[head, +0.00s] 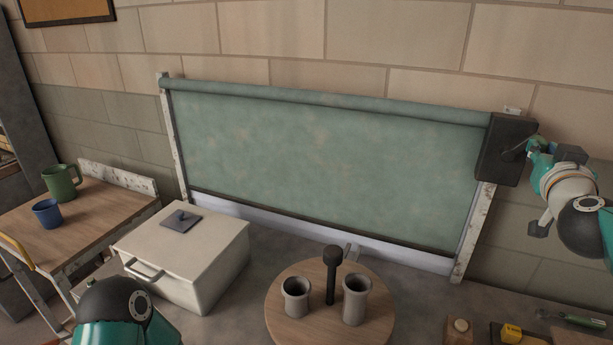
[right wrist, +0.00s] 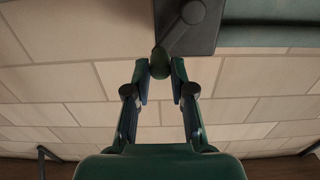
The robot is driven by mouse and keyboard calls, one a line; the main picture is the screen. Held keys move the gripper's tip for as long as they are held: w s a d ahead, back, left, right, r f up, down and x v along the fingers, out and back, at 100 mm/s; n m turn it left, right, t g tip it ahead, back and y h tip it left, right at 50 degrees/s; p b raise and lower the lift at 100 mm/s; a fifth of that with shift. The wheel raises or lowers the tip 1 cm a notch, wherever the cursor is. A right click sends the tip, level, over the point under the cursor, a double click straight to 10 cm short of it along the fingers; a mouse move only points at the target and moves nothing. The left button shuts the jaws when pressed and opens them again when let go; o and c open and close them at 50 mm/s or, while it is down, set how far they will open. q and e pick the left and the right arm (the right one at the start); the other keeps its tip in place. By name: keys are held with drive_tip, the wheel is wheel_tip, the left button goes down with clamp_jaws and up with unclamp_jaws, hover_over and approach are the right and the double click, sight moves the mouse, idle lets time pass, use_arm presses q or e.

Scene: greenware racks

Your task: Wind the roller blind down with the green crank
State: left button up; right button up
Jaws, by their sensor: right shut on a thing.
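The roller blind (head: 320,150) is a pale green sheet hanging from a roller between two worn white posts. Its dark bottom bar (head: 310,219) sits low, just above a pale strip at the foot of the frame. A dark crank box (head: 508,148) is at the right end of the roller. In the right wrist view the grey crank arm (right wrist: 184,28) points down and left to a green knob (right wrist: 160,66). My right gripper (right wrist: 160,72) is shut on this knob; it also shows in the head view (head: 533,148). My left gripper is out of view.
A white lidded box (head: 190,262) stands left of a round wooden board (head: 275,318) with two grey cups and a dark upright tool. A side table (head: 95,215) at left holds a green mug (head: 62,184) and a blue cup (head: 47,214). Small tools lie at lower right.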

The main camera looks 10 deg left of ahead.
drive_tip(key=shift+s+d+f+b, duration=0.15)
drive_tip(key=shift+d+f+b, duration=0.55)
drive_tip(key=shift+f+b, duration=0.15)
